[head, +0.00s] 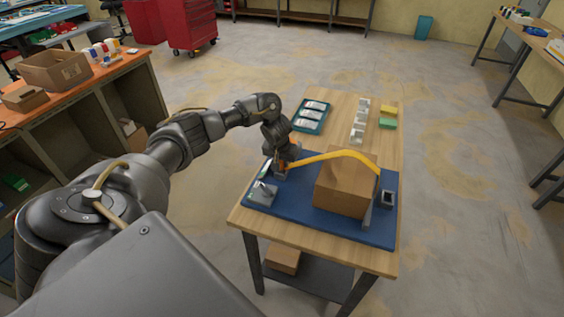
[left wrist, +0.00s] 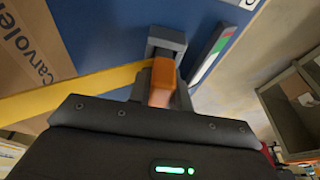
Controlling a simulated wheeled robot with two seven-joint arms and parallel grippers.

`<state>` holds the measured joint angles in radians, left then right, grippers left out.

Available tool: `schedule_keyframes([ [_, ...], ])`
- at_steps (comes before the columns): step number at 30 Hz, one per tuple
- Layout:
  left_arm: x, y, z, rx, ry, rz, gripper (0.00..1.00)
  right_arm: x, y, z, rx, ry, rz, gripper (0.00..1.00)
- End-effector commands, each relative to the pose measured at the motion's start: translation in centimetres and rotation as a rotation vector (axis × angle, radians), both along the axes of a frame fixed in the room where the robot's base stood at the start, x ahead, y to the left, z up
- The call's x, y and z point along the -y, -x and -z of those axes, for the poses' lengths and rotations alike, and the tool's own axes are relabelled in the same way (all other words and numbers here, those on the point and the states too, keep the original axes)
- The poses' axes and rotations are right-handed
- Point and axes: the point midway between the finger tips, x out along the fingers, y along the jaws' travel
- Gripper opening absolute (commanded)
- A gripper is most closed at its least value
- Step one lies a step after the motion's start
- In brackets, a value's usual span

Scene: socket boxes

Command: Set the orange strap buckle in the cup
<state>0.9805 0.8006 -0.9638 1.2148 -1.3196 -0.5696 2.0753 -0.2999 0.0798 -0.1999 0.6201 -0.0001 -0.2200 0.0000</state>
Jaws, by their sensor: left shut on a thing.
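The orange buckle (left wrist: 163,78) is in my left gripper (head: 283,164), low over the left part of the blue mat (head: 335,225). The yellow strap (head: 335,156) arches from the gripper over the brown box (head: 342,190) to the box's right side. It also shows in the left wrist view (left wrist: 70,92). Another dark grey square cup (head: 388,198) stands at the mat's right edge. My right gripper is out of view.
A metal fixture (head: 263,192) stands at the mat's left front corner. Behind the mat are a teal tray (head: 311,116) of packets, a row of pale blocks (head: 360,122) and yellow and green blocks (head: 388,116). The wooden tabletop (head: 340,103) is bare between them.

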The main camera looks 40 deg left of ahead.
Motion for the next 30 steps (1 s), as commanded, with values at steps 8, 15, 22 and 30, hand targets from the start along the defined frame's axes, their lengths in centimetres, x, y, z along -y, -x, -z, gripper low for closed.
schedule_keyframes([
  [8,0.0,0.0,0.1,0.0,0.0,0.0,0.45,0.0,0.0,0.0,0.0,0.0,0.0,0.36],
  [15,0.0,0.0,0.1,0.0,0.0,0.0,0.45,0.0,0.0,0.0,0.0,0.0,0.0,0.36],
  [22,0.2,0.5,-2.3,0.003,0.001,0.001,0.45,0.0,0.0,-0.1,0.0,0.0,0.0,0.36],
  [30,0.6,1.8,-8.1,0.004,-0.002,0.003,0.45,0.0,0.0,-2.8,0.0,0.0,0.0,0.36],
])
